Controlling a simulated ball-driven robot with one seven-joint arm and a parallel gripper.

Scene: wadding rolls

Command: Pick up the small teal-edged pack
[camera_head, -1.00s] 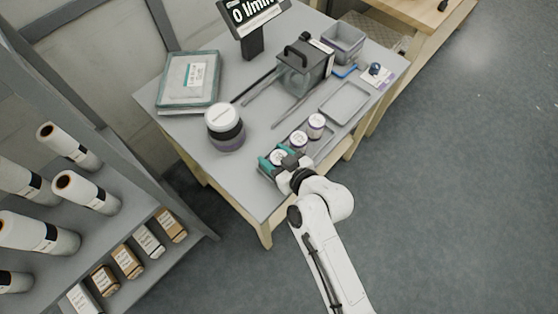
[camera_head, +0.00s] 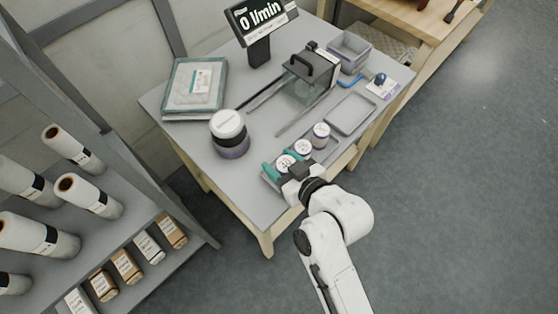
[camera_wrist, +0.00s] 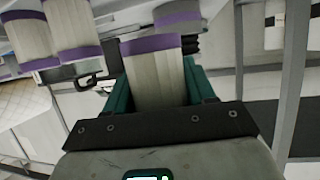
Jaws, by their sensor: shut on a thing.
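A flat grey pack with teal edges and a white label (camera_head: 195,85) lies at the table's far left corner, well away from my gripper. My gripper (camera_head: 286,164), with teal fingers, is at the table's front edge. It is shut on a small pale cylinder with purple bands (camera_wrist: 153,78), which stands between the fingers in the wrist view. Whether the cylinder is lifted cannot be told. The teal-edged pack cannot be made out in the wrist view.
Two similar purple-banded cylinders (camera_head: 303,148) (camera_head: 320,135) stand beside the held one. A larger white-topped jar (camera_head: 228,125) stands between my gripper and the pack. A handled device (camera_head: 310,75), a display (camera_head: 260,20) and an empty tray (camera_head: 351,114) are on the table. Shelves of rolls (camera_head: 88,195) stand at left.

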